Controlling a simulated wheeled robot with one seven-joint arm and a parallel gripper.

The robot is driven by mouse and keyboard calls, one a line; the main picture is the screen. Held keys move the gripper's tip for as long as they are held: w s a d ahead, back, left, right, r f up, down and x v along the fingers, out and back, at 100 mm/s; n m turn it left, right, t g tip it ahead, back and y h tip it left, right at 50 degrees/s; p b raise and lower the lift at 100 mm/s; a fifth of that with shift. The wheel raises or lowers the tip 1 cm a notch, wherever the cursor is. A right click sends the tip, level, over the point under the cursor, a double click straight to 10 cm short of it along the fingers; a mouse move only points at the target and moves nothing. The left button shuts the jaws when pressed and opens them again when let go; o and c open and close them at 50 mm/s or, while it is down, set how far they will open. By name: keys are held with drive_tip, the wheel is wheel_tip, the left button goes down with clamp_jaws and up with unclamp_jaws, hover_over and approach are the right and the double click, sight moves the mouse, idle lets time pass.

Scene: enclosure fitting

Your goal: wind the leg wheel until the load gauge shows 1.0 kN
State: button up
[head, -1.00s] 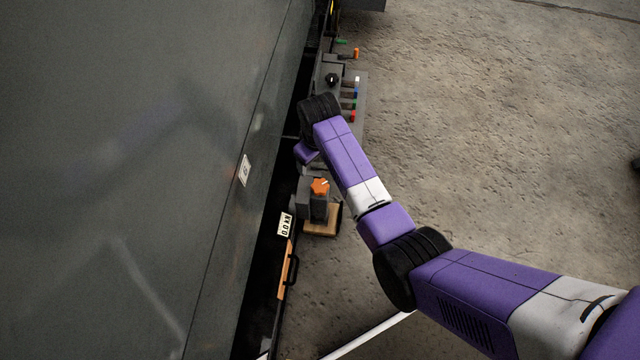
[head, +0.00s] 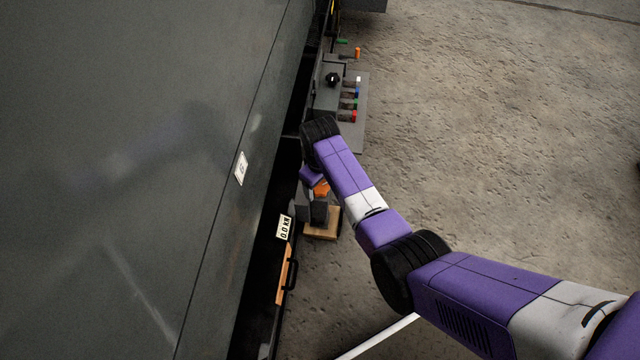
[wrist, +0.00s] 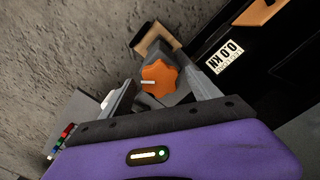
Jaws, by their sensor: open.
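The leg wheel is an orange lobed knob with a white mark; it shows partly hidden by my arm in the head view (head: 321,188) and whole in the wrist view (wrist: 160,80). It sits on a grey leg housing (head: 319,212) above a wooden block (head: 321,229).
The large grey enclosure wall (head: 130,150) fills the left. An orange bar (head: 284,275) and black handle are nearer. Concrete floor on the right is clear.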

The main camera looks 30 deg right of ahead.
drive_tip(key=shift+c, duration=0.2)
drive_tip(key=c, duration=1.3)
drive_tip(key=shift+r+m+p, duration=0.1)
drive_tip(key=shift+m+p, duration=0.2)
drive_tip(key=shift+m, duration=0.1)
drive_tip(key=shift+m+p, duration=0.55)
drive_tip(key=shift+m, duration=0.45)
drive_tip(key=m+p, duration=0.1)
drive_tip(key=m, duration=0.3)
drive_tip(key=shift+m, duration=0.4)
